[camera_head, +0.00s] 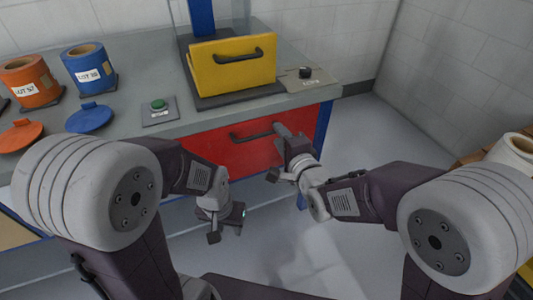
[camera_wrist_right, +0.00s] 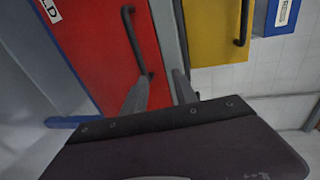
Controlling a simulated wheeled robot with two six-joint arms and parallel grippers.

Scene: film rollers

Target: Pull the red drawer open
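The red drawer (camera_head: 222,152) is shut in the front of the grey workbench, with a black bar handle (camera_head: 250,136). In the right wrist view the red front (camera_wrist_right: 95,45) and its handle (camera_wrist_right: 134,42) show close up. My right gripper (camera_head: 278,152) is at the right end of the drawer front. Its fingers (camera_wrist_right: 162,75) are apart, with the near end of the handle by the left fingertip; I cannot tell whether they touch. My left gripper (camera_head: 227,226) hangs below and in front of the drawer, empty, with its fingers apart.
Floor in front is clear; boxes stand at far right.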

